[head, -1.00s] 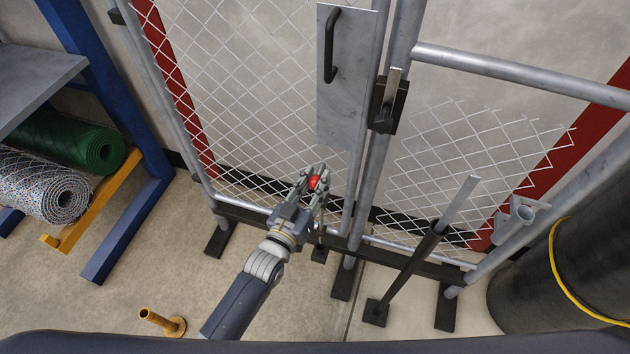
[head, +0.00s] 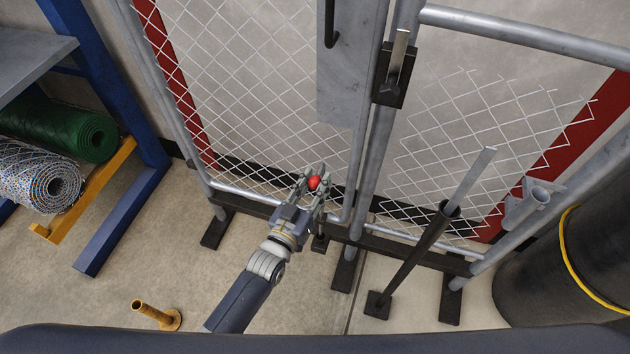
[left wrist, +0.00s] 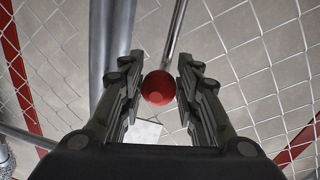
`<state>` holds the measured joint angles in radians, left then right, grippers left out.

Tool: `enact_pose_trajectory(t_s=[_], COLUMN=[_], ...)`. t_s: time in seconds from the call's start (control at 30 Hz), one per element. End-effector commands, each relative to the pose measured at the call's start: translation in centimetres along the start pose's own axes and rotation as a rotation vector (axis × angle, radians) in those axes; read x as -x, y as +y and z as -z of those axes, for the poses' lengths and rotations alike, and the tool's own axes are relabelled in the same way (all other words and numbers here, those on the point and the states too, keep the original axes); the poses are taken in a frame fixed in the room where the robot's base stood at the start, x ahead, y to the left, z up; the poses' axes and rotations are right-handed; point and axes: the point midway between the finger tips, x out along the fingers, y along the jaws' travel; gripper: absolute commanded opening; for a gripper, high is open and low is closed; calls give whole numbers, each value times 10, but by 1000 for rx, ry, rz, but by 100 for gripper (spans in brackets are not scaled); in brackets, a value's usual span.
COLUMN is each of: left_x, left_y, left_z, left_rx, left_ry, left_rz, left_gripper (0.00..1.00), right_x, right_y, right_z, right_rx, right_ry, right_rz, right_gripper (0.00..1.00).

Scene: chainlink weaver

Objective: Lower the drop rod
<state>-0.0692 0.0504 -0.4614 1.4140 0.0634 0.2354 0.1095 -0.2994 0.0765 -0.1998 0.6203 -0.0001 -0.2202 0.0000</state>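The red ball knob (head: 314,183) of the drop rod is low on the chainlink gate leaf (head: 255,100), near its upright edge. A small dark floor piece (head: 320,243) is below the knob; the rod's lower end is hidden by my gripper. My right gripper is out of view.
A latch (head: 396,75) is on the gate post above. A dark slanted tube (head: 415,255) stands on the floor at right, near a large black roll (head: 555,265). A rack with mesh rolls (head: 85,135) is at far left.

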Motion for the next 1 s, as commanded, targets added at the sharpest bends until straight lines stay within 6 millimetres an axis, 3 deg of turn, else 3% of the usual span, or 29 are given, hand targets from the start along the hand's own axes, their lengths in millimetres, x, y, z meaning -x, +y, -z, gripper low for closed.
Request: enact_pose_trajectory(t_s=[0.47, 1.0], left_x=[7, 107], left_y=[0, 0], left_z=[1, 0], left_rx=[-1, -1], left_ry=[3, 1], left_rz=[0, 0], left_gripper=[48, 48], right_x=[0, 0], right_y=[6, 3], right_z=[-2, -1], right_rx=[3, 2], right_ry=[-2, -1], right_rz=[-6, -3], right_gripper=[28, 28])
